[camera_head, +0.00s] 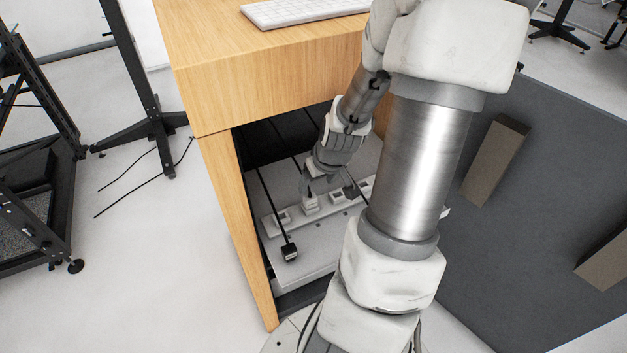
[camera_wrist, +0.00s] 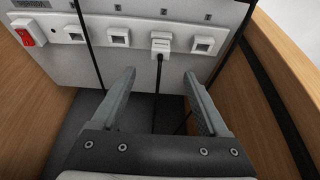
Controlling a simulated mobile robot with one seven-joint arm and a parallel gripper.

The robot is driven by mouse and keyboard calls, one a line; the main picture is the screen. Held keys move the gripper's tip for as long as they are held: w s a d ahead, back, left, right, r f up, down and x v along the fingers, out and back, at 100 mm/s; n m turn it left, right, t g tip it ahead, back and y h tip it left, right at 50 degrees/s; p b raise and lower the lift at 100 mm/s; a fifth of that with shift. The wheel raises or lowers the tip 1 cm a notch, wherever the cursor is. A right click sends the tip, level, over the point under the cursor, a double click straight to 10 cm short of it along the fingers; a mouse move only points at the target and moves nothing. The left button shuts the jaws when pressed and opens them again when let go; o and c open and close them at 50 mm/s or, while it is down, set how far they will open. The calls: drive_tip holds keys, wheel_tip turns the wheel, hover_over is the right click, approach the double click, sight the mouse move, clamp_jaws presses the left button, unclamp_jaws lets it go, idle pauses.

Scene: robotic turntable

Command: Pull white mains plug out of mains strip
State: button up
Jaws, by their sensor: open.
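The white mains plug (camera_wrist: 161,43) sits in the white mains strip (camera_wrist: 97,37), with a black cable hanging down from it. In the head view the plug (camera_head: 311,204) shows in the strip inside the wooden desk, close to my gripper (camera_head: 328,187). My gripper (camera_wrist: 159,73) is open and empty. In the wrist view its two fingers point at the strip, one to each side of the plug's cable, with the tips below the plug in the picture. No contact with the plug shows.
A red switch (camera_wrist: 28,33) is at the strip's left end, and empty sockets (camera_wrist: 118,37) (camera_wrist: 203,46) flank the plug. Wooden desk walls (camera_wrist: 265,90) close in on both sides. Black cables cross the compartment; one ends in a black connector (camera_head: 289,253). A keyboard (camera_head: 305,10) lies on the desk.

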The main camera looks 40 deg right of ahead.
sight(310, 197)
drive_tip(key=b+x, duration=0.4)
drive_tip(key=x, duration=0.6)
drive_tip(key=shift+w+f, duration=0.1)
drive_tip(key=shift+f, duration=0.25)
drive_tip(key=shift+a, duration=0.1)
clamp_jaws()
drive_tip(key=shift+r+p, duration=1.8)
drive_tip(key=shift+r, duration=0.45)
